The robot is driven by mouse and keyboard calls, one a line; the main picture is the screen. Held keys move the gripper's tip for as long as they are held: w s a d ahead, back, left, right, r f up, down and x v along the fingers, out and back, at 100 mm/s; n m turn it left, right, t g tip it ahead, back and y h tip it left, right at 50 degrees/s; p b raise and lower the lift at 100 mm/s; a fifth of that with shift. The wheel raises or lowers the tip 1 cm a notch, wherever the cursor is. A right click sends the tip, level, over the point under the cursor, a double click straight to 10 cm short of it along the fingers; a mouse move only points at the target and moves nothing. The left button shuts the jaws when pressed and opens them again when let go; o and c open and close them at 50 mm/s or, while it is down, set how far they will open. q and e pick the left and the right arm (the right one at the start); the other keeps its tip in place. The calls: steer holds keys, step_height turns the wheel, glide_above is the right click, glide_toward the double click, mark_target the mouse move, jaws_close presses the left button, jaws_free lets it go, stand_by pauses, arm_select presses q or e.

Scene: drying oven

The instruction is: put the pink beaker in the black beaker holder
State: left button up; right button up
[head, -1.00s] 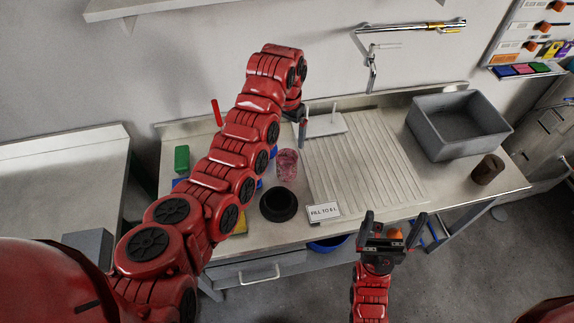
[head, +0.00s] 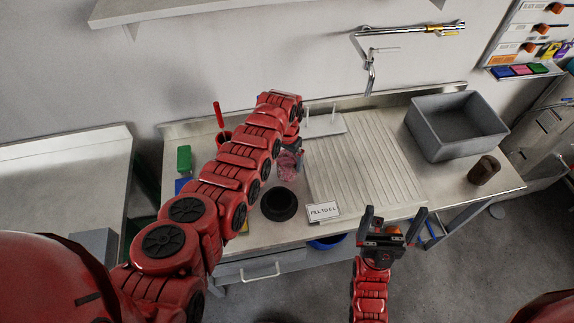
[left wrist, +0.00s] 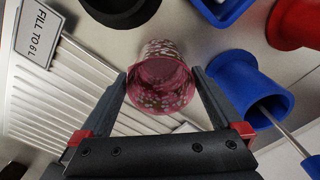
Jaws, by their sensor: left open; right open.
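The pink beaker (head: 288,166), speckled and translucent, stands on the bench behind the black beaker holder (head: 279,204), partly hidden by my left gripper. My left gripper (head: 293,149) is open and low over the beaker. In the left wrist view the pink beaker (left wrist: 160,80) is between the two open fingers (left wrist: 160,78); I cannot tell whether they touch it. The round, empty-looking black holder also shows at the top edge of that view (left wrist: 122,8). My right gripper (head: 395,213) is open and empty in front of the bench.
A ribbed drainboard (head: 365,165) with a "FILL TO 6 L" sign (head: 322,211) lies right of the holder. A blue holder (left wrist: 240,85) and a red holder (left wrist: 300,22) stand near the beaker. A grey basin (head: 455,128) and brown cup (head: 484,170) are farther right.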

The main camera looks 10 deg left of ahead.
arm_select(q)
steer(key=shift+f, duration=0.5)
steer(key=c, duration=1.4)
steer(key=shift+w+r, duration=0.1)
steer(key=shift+r, duration=0.15)
steer(key=shift+c, duration=0.2)
